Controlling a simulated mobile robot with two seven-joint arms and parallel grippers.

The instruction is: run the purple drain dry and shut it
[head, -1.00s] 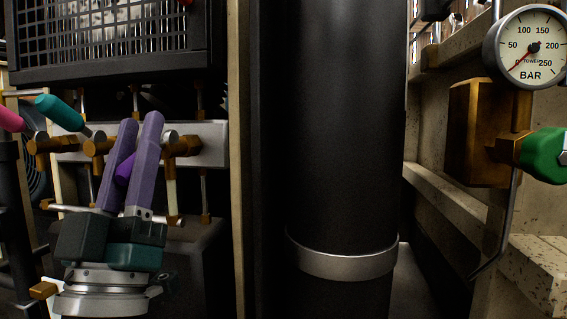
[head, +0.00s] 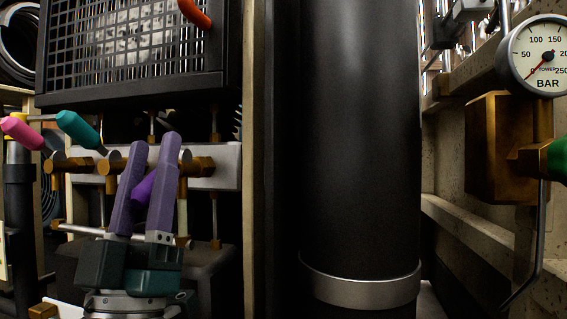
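The purple drain handle (head: 143,190) is a short purple lever at the brass valve row, in the lower left of the head view. My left gripper (head: 155,142) has two long purple fingers pointing up, one on each side of this handle. The fingers stand apart with a gap between them, and the handle shows in the gap. Whether a finger touches it, I cannot tell. The fingers partly hide the handle and its valve. No drain flow can be made out. My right gripper is not in view.
A teal handle (head: 79,130) and a pink handle (head: 21,132) sit left of the purple one. A black cylinder (head: 360,140) stands in the middle. The pressure gauge (head: 541,57) at right has its red needle near zero. A green handle (head: 559,160) is below it.

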